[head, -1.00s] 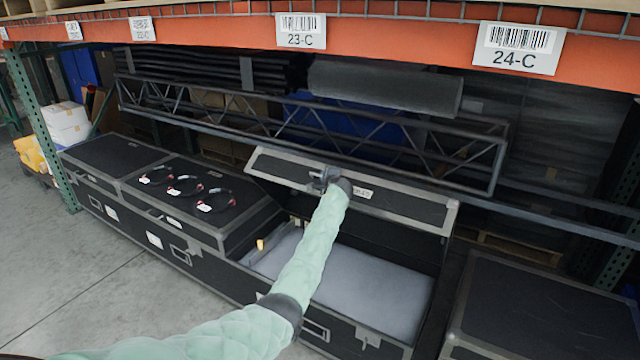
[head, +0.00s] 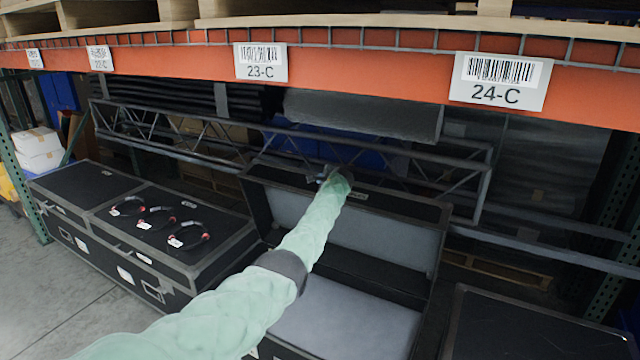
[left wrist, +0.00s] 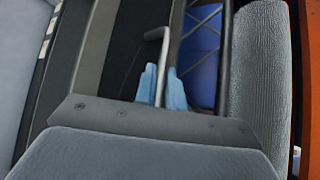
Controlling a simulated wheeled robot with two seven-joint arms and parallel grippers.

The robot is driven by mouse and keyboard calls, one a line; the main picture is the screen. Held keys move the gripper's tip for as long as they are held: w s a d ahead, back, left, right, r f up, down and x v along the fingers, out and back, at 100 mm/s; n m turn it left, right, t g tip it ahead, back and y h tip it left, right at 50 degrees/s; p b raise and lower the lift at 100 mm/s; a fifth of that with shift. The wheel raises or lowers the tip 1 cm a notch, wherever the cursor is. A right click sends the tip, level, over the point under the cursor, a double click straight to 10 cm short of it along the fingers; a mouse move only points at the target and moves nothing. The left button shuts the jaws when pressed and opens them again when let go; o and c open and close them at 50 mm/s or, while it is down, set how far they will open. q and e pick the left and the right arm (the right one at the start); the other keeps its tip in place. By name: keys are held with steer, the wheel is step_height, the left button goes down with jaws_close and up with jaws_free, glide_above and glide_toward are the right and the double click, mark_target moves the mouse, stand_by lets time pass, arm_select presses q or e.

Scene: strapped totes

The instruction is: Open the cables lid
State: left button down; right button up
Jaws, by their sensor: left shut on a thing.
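The cables lid (head: 400,208) of the black case is raised and tilted back, its grey-lined inner face (head: 375,235) showing. The open case has a grey interior (head: 345,315), partly hidden by my arm. My left gripper (head: 323,178) is at the lid's top edge. In the left wrist view, the pale blue fingers of my left gripper (left wrist: 162,88) are shut around a thin metal handle (left wrist: 160,40). My right gripper is not in view.
Closed cases stand to the left, one with three cable coils (head: 157,216) on top. Another case (head: 530,325) stands at the right. A metal truss (head: 230,140) lies behind the lid. An orange shelf beam (head: 370,80) runs overhead.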

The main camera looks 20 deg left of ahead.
arm_select(q)
steer(key=shift+w+f, duration=0.2)
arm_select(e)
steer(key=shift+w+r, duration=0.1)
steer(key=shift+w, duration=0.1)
arm_select(q)
steer(key=c, duration=1.8)
jaws_free()
steer(key=shift+d, duration=0.1)
steer(key=shift+o, duration=0.2)
